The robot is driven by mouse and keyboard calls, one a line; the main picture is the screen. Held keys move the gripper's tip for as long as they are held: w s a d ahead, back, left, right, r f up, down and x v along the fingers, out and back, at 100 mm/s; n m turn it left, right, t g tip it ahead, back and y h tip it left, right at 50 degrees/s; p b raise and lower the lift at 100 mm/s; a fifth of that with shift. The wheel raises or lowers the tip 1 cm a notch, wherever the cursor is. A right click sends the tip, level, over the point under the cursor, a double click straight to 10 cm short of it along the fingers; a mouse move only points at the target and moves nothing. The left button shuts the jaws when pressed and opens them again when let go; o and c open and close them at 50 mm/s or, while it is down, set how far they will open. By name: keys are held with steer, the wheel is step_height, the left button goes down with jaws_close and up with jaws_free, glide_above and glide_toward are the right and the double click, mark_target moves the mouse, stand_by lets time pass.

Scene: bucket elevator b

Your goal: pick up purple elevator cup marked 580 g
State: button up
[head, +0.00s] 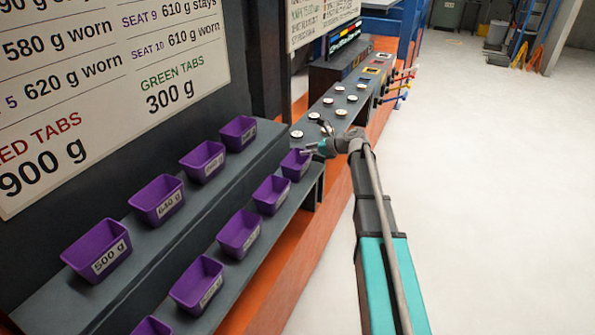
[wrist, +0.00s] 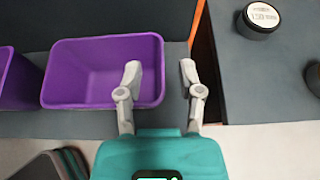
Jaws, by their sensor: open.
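A purple elevator cup (head: 295,164) stands at the far end of the lower shelf, beside my gripper (head: 308,150). In the wrist view this cup (wrist: 80,75) is empty and upright, and its label does not show. My gripper (wrist: 159,72) is open, with one finger over the cup's inside and the other beyond its right wall. I cannot tell how deep the fingers reach. I cannot read the cup's label in the head view, so whether it is marked 580 g is unclear.
More purple cups stand on the lower shelf, such as one (head: 239,233), and on the upper shelf, including one marked 500 g (head: 97,249). A dark counter (head: 318,127) with round pieces lies beyond. A sign board (head: 110,80) hangs above. The floor (head: 480,200) at right is clear.

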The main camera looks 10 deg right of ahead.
steer(key=shift+x, duration=0.95)
jaws_close()
